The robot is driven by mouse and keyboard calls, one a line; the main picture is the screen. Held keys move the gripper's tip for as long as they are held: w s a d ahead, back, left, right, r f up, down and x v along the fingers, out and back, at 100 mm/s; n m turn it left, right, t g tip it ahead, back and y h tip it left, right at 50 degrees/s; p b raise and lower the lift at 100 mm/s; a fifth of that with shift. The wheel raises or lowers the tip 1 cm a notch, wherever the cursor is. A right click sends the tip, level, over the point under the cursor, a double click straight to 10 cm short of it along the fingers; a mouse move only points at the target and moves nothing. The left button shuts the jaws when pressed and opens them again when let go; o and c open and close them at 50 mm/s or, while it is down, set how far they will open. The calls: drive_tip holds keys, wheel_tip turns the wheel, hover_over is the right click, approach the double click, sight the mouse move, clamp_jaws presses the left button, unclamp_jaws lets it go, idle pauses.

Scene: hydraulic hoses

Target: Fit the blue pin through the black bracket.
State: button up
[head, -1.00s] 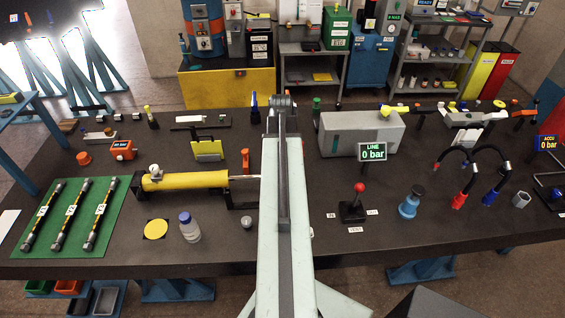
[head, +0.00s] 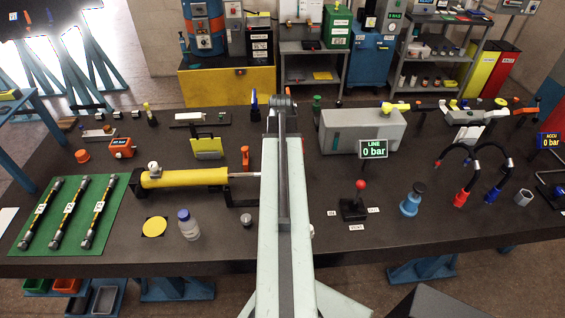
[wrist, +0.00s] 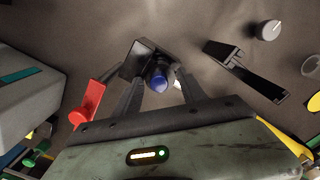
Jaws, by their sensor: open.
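In the wrist view the blue pin (wrist: 158,79) shows its rounded blue end between the two dark fingers of my gripper (wrist: 161,86). My gripper is open, with a finger on each side of the pin. In the head view my arm hides this spot.
A red-knobbed lever (head: 361,186) and a grey block (head: 360,131) stand right of my arm. A yellow cylinder (head: 183,177) lies left. A black forked piece (wrist: 246,70) and a grey knob (wrist: 269,30) lie right of the pin in the wrist view.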

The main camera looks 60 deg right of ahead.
wheel_tip(320, 180, up, 8)
drive_tip(key=p, duration=0.8)
drive_tip(key=shift+w, duration=0.1)
drive_tip(key=shift+f, duration=0.1)
drive_tip(key=w+a+f+n+b, duration=0.2)
drive_tip(key=w+a+n, duration=0.1)
drive_tip(key=w+a, duration=0.65)
drive_tip(key=w+a+f+n+b, duration=0.2)
drive_tip(key=w+a+f+b, duration=0.1)
drive_tip(key=w+a, duration=0.7)
drive_tip(key=w+a+f+m+b, duration=0.1)
drive_tip(key=a, duration=1.4)
drive_tip(key=w+a+f+m+b, duration=0.1)
drive_tip(key=a+f+m+b, duration=0.1)
drive_tip(key=a, duration=1.3)
drive_tip(key=shift+w, duration=0.25)
